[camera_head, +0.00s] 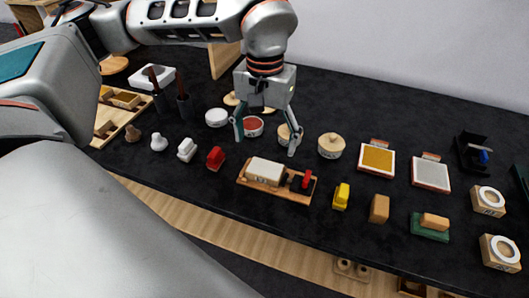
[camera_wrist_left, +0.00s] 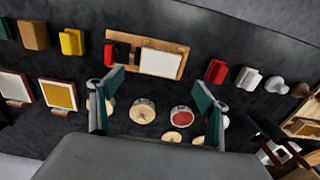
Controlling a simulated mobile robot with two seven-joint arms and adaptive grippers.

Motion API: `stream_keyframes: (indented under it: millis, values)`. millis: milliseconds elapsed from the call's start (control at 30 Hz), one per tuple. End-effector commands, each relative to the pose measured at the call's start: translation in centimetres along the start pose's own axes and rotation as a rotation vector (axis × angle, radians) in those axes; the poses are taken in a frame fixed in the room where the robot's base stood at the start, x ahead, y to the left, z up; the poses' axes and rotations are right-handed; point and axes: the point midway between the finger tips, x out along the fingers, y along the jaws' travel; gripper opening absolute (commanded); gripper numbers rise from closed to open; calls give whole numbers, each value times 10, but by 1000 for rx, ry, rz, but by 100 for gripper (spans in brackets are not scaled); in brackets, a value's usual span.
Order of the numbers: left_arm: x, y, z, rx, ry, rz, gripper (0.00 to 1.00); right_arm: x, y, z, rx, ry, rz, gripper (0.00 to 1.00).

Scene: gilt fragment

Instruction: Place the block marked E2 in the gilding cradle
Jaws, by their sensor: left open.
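A wooden tray (camera_head: 246,182) lies near the table's front edge. It holds a white block with a wooden lower part (camera_head: 266,170), a black piece (camera_head: 297,185) and a red piece (camera_head: 307,179). The same white block shows in the left wrist view (camera_wrist_left: 161,62). I cannot read E2 on any block, and I cannot tell for certain which piece is the gilding cradle. My left gripper (camera_head: 266,142) is open and empty, pointing down behind the tray, over the round pots. Its two green fingers show apart in the left wrist view (camera_wrist_left: 158,100). My right gripper is out of view.
A pot with red contents (camera_head: 253,126) and a lidded pot (camera_head: 331,146) stand behind the tray. Red (camera_head: 215,158), yellow (camera_head: 341,196) and tan (camera_head: 379,208) blocks flank it. Gold (camera_head: 377,160) and silver (camera_head: 431,174) pads and a black stand (camera_head: 468,157) are at right. Bare table lies between.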

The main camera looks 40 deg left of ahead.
Motion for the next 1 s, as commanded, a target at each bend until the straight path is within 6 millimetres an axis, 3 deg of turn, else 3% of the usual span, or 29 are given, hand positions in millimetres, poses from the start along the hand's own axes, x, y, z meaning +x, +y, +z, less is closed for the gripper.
stream_keyframes:
  millis: [100,300,1000]
  values:
    - [-19,0,-1,-1,2,1,76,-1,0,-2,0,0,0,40]
    - [-32,0,0,0,-1,0,76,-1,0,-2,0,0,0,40]
    - [-33,0,0,0,-1,0,76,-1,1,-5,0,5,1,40]
